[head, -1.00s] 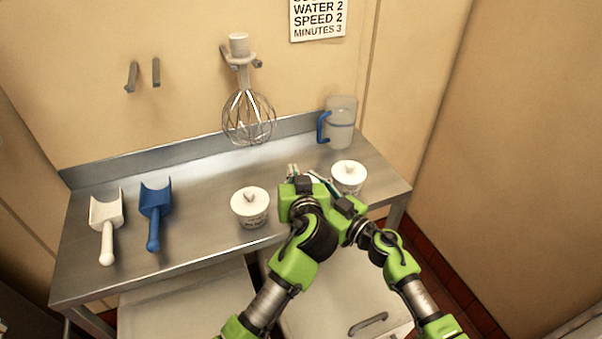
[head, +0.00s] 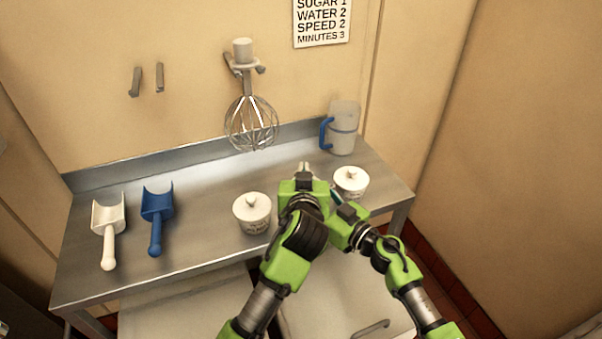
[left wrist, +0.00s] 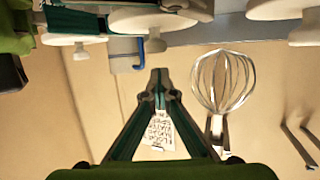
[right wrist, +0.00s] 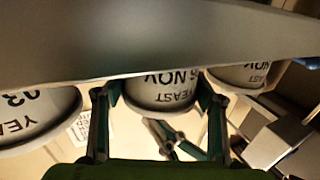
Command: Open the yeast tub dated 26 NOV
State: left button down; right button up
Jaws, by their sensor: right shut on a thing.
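In the right wrist view, which is upside down, a white yeast tub whose visible print reads "6 NOV" (right wrist: 160,92) stands between the fingers of my right gripper (right wrist: 160,100), which is shut on it. The first digit of its date is hard to make out. In the head view this tub is hidden behind my left arm. My left gripper (left wrist: 158,78) has its fingertips together with nothing seen between them. It also shows in the head view (head: 305,168). A white lid (left wrist: 150,20) with a knob lies near it at the top of the left wrist view, apart from the fingertips.
Other yeast tubs stand to the left (head: 252,214) and right (head: 350,184). A jug (head: 343,128), a whisk (head: 250,122), a white scoop (head: 108,230) and a blue scoop (head: 156,215) are around the steel table (head: 200,245). The table's back middle is clear.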

pick_arm(q)
jog(key=c, duration=2.9)
grip_release()
jog(key=shift+d+r, duration=0.15)
jog(key=shift+d, duration=0.05)
jog(key=o, duration=0.5)
jog(key=shift+o, duration=0.2)
